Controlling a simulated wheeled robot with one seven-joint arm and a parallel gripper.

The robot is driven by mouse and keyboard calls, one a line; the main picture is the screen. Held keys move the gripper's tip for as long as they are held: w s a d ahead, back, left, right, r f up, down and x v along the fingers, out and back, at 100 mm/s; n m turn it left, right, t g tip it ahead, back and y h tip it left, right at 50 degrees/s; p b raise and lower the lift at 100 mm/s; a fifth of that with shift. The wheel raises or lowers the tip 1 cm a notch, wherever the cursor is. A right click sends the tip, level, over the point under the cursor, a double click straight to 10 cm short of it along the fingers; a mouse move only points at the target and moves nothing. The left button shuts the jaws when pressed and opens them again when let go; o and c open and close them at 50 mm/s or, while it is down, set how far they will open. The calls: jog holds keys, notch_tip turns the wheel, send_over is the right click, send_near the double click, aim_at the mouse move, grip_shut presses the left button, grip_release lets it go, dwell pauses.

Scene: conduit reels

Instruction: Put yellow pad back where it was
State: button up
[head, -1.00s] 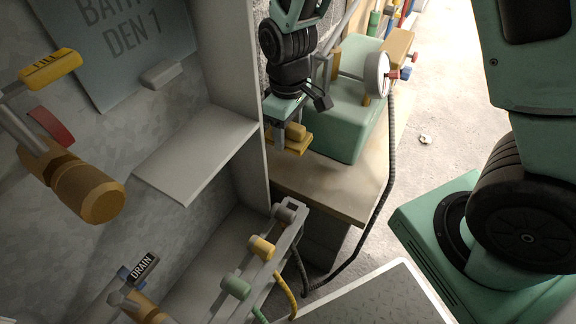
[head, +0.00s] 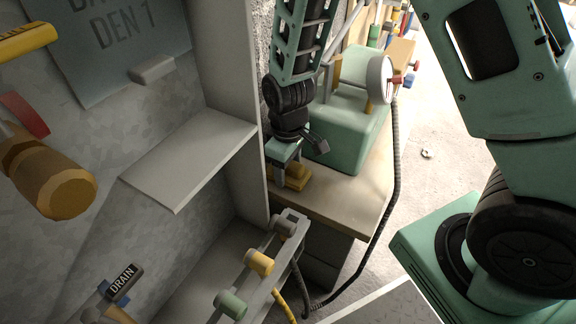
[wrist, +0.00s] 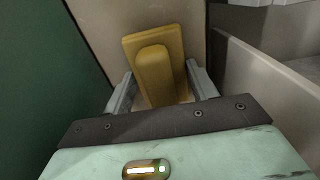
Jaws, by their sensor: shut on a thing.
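The yellow pad (head: 292,182) is a flat yellow block with a raised grip on top. It is at the near-left end of the tan bench top, close to the grey cabinet's side wall. My gripper (head: 285,172) points down at it, with its fingers on both sides of the raised grip. In the wrist view the pad (wrist: 172,45) lies between the two grey fingers (wrist: 160,90). The pad looks to be at or very near the bench surface; whether it touches is hidden by the gripper.
A green machine (head: 350,125) with a white wheel (head: 380,80) stands behind on the bench (head: 345,205). The grey cabinet wall (head: 232,100) is close on the left, with a shelf (head: 190,160). A black hose (head: 385,215) hangs over the bench's right edge. Coloured valve knobs (head: 258,262) stand in front.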

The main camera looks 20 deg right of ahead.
jog(key=o, duration=0.9)
jog(key=shift+o, duration=0.2)
jog(key=shift+r, duration=0.1)
notch_tip(320, 180, up, 12)
jog(key=p, duration=0.5)
